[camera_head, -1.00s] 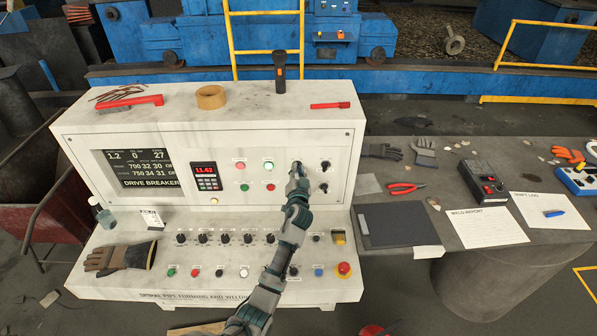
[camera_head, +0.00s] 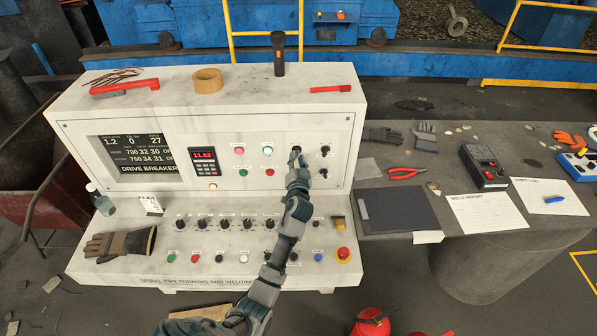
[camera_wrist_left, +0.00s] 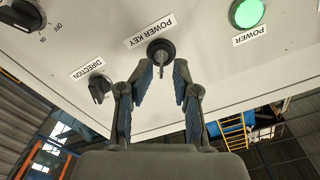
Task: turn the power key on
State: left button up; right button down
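The power key (camera_wrist_left: 160,48) is a dark round key switch on the pale panel, under a POWER KEY label that appears tilted in the left wrist view. Its narrow grip points down between the fingers of my left gripper (camera_wrist_left: 164,72). The fingers are apart, one on each side of the key, with gaps showing beside it. In the head view my left gripper (camera_head: 296,160) is at the upper right of the console face and mostly hides the key. My right gripper is not in view.
The direction knob (camera_wrist_left: 99,87) is close beside the left finger. A lit green power lamp (camera_wrist_left: 246,13) is to the right. The console (camera_head: 90,270) has a lower shelf with knobs, buttons and a red emergency stop (camera_head: 343,254). A work glove (camera_head: 120,244) lies at its left.

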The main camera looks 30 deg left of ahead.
pick_arm(q)
jog(key=v, duration=0.9)
jog(key=shift+d, duration=0.25)
jog(key=shift+s+a+r, duration=0.1)
jog(key=shift+s+a, duration=0.05)
